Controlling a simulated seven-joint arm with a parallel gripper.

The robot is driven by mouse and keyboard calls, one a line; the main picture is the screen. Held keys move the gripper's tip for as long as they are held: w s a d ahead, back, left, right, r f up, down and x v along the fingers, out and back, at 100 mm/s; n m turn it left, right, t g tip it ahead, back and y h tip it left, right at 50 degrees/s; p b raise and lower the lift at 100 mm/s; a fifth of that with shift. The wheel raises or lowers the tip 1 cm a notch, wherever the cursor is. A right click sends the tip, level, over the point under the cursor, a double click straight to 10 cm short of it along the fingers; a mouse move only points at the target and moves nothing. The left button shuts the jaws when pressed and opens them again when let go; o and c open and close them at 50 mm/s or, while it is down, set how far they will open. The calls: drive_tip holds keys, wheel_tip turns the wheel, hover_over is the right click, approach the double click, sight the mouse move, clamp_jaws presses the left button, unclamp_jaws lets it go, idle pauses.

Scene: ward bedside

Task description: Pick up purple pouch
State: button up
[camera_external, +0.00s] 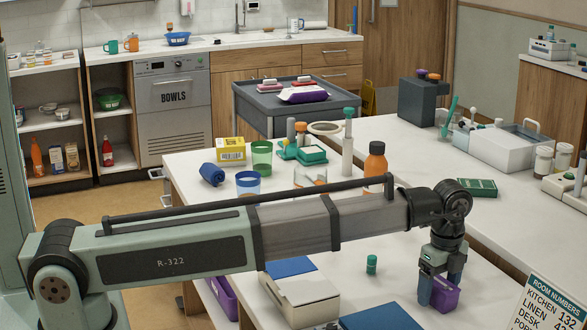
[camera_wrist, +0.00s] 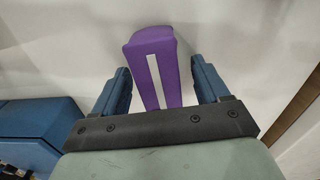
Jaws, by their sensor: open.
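The purple pouch (camera_external: 445,295) stands on the white table at the lower right in the external view. In the wrist view the purple pouch (camera_wrist: 152,62) has a white stripe down its face and lies between the two blue fingers. My gripper (camera_external: 440,283) points down at the pouch in the external view, with its fingers around the upper part. In the wrist view my gripper (camera_wrist: 160,85) is open, with a gap on each side of the pouch. The pouch's lower end is hidden behind the gripper's dark bar.
A blue box (camera_external: 382,318) lies on the table left of the pouch, and a white box with a blue lid (camera_external: 300,290) stands farther left. A small green-capped bottle (camera_external: 372,264) stands behind them. A room-number sign (camera_external: 552,300) is at the right. Table around the pouch looks clear.

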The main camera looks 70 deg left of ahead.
drive_tip(key=c, duration=1.1)
drive_tip(key=shift+r, duration=0.1)
